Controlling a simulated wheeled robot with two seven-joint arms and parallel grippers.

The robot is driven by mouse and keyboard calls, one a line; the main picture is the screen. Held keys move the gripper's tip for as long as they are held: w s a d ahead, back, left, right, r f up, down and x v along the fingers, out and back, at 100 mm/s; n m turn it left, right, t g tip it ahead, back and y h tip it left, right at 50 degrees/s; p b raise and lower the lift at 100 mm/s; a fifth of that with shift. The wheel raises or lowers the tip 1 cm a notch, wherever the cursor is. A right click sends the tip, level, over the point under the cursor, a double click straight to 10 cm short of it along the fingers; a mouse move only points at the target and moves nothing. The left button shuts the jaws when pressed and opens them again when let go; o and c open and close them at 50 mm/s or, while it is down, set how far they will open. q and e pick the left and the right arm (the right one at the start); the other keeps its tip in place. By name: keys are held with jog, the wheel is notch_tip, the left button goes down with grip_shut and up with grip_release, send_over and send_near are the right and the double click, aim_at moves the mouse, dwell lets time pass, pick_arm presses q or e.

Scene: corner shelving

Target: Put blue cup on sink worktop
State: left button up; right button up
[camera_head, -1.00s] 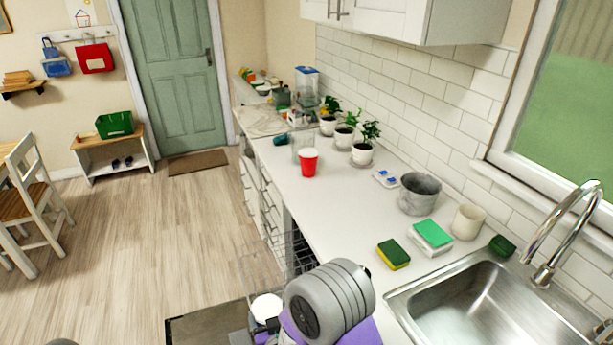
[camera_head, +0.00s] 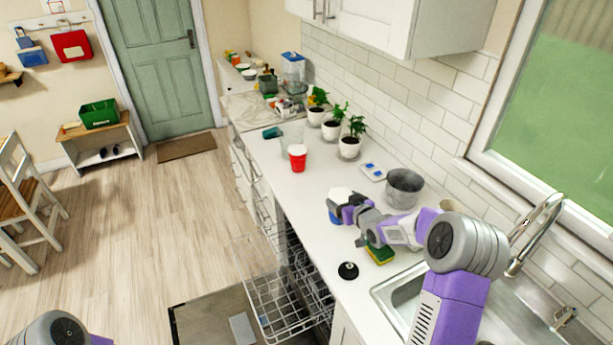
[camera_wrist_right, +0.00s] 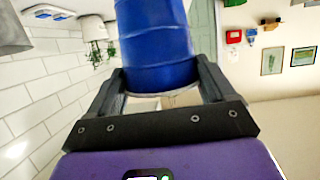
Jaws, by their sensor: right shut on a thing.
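The blue cup (camera_head: 333,214), with a white top, is at the left side of my right gripper (camera_head: 346,208) in the head view, over the front part of the white worktop (camera_head: 310,232). In the right wrist view the cup (camera_wrist_right: 155,45) sits between the two dark fingers (camera_wrist_right: 157,88), which are shut on it. I cannot tell whether the cup's base touches the worktop. The sink (camera_head: 390,292) is partly hidden behind my right arm. My left gripper is out of view; only part of my left arm shows at the bottom left.
A yellow-green sponge (camera_head: 380,254), a black round piece (camera_head: 348,270) and a grey metal pot (camera_head: 404,188) are near the gripper. A red cup (camera_head: 297,160) and potted plants (camera_head: 349,140) stand farther back. The dishwasher rack (camera_head: 285,305) is pulled out below.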

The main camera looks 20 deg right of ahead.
aim_at(348, 192)
jog(key=d, duration=0.2)
jog(key=d+r, duration=0.1)
jog(key=shift+s+d, duration=0.15)
jog(key=shift+s, duration=0.15)
notch_tip(348, 192, down, 10)
jog(key=shift+d, duration=0.15)
jog(key=o, duration=1.2)
jog(key=shift+o, duration=0.2)
